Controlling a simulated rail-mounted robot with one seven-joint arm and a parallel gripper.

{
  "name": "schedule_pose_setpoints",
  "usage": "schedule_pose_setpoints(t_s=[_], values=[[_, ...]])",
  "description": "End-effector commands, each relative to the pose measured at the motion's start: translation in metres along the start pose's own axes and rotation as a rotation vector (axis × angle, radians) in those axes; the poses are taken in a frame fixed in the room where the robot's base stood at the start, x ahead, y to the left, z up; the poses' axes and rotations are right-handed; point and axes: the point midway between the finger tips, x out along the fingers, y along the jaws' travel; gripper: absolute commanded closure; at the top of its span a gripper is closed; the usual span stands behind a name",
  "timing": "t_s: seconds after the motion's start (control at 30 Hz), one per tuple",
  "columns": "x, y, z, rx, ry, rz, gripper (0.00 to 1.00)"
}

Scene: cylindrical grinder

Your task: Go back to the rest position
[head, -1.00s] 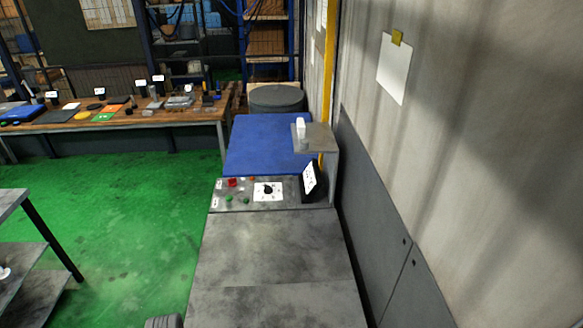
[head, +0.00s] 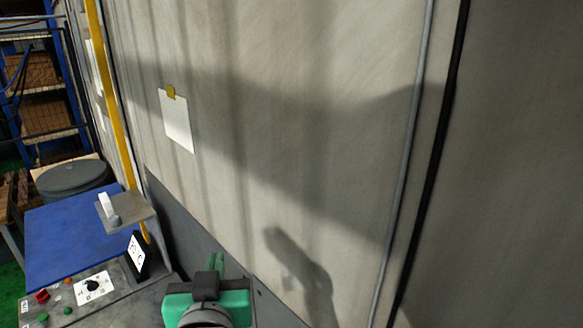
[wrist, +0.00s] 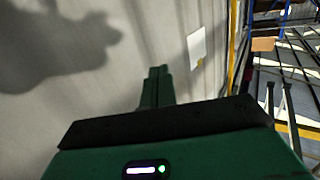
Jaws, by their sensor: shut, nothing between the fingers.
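My gripper (head: 216,263) shows at the bottom of the head view, green with a dark band, in front of the grey wall panel and to the right of the machine's control panel. In the wrist view, my gripper's fingers (wrist: 157,86) are together, with nothing between them. They point toward the wall and touch nothing that I can see.
The concrete wall (head: 290,130) fills most of the head view, with a taped paper sheet (head: 177,122). The grinder's control panel (head: 75,297) has buttons and a knob, beside a blue cover (head: 70,225). A yellow post (head: 108,95) stands behind.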

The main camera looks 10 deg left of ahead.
Motion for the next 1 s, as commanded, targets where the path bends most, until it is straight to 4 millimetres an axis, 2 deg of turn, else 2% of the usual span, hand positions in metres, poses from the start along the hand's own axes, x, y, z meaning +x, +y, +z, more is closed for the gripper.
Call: schedule_pose_setpoints(t_s=[0.03,0.1,0.2,0.3,0.43,0.57,1.0], values=[[-0.02,0.028,-0.031,0.004,0.093,0.045,1.0],[-0.054,0.062,-0.073,0.001,0.228,0.105,1.0],[-0.111,0.1,-0.125,-0.015,0.41,0.184,1.0],[-0.164,0.123,-0.161,-0.04,0.557,0.246,1.0],[-0.21,0.136,-0.186,-0.067,0.675,0.293,1.0],[-0.226,0.138,-0.193,-0.077,0.714,0.308,1.0],[-0.225,0.138,-0.193,-0.076,0.712,0.306,1.0]])
